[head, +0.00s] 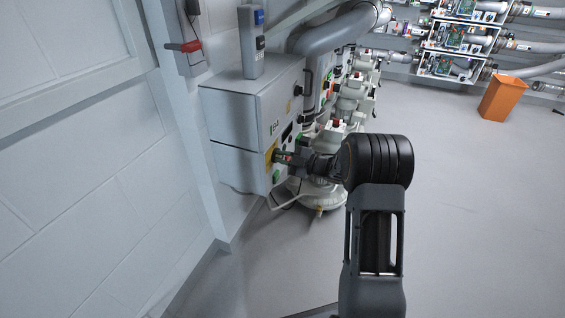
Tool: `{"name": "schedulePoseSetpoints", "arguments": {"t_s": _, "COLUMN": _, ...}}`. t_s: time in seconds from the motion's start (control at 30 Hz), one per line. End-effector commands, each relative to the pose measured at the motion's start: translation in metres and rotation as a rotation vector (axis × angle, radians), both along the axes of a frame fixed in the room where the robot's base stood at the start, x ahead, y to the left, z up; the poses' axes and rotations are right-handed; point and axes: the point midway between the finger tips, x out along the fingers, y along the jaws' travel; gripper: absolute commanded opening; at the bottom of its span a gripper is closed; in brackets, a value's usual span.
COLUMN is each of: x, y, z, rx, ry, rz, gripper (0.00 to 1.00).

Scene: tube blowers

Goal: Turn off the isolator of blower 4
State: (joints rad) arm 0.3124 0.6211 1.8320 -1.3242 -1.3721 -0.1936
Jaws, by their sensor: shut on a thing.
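A light grey control cabinet (231,143) stands against the wall, left of centre. A small marking on its front may read 04, but it is too small to be sure. My gripper (285,157) is at the yellow plate (271,158) on the cabinet's front face. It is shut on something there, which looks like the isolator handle. The fingers and the handle's angle are too small to tell clearly. My dark arm reaches in from the lower right.
A green button (276,176) sits just below the plate. More cabinets and white blowers (350,100) line up behind. A grey pipe (335,35) runs above. A red-handled device (184,46) is on the wall. An orange bin (501,98) stands far right; the floor at right is clear.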

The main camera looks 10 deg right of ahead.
Motion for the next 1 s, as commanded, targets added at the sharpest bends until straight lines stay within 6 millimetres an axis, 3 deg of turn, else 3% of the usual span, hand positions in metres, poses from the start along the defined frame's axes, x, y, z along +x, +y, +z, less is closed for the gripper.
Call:
{"name": "schedulePoseSetpoints", "arguments": {"t_s": 0.5, "x": -0.003, "y": 0.002, "z": -0.013, "rx": -0.273, "ry": -0.379, "rz": -0.006, "gripper": 0.0}}
{"name": "schedulePoseSetpoints", "arguments": {"t_s": 1.0, "x": -0.004, "y": 0.002, "z": -0.016, "rx": -0.414, "ry": -0.569, "rz": -0.007, "gripper": 0.0}}
